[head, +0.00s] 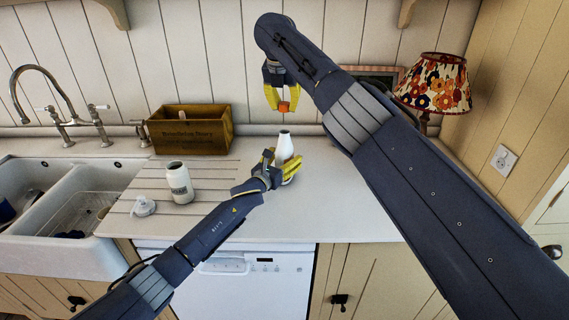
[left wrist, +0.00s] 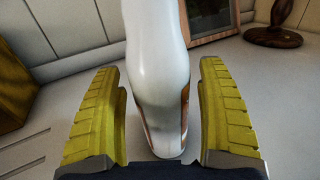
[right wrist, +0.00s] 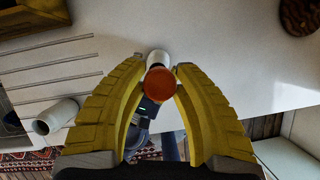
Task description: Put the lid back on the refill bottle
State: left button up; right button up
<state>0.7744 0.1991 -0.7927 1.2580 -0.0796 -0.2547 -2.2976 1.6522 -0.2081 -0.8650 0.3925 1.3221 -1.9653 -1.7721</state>
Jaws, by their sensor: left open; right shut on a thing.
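The white refill bottle (head: 284,146) stands upright on the counter with its neck uncovered. My left gripper (head: 282,170) is open around its lower body. In the left wrist view the bottle (left wrist: 157,80) stands between the two yellow fingers (left wrist: 160,120), with gaps on both sides. My right gripper (head: 283,100) is shut on the orange-brown lid (head: 284,106) and holds it above the bottle. In the right wrist view the lid (right wrist: 160,85) is between the fingertips and partly covers the bottle's top (right wrist: 157,59) below.
A white open jar (head: 179,183) and a small white pump top (head: 143,206) stand to the left on the grooved drainer. A wooden box (head: 190,130) is behind them, near the tap and sink (head: 75,190). A flowered lamp (head: 437,84) stands at the right. The counter right of the bottle is clear.

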pick_arm(q)
jog(key=shift+o, duration=0.2)
grip_shut()
pick_arm(e)
jog(key=shift+f, duration=2.45)
jog(key=shift+f, duration=0.1)
jog(key=shift+f, duration=0.8)
jog(key=shift+f, duration=0.5)
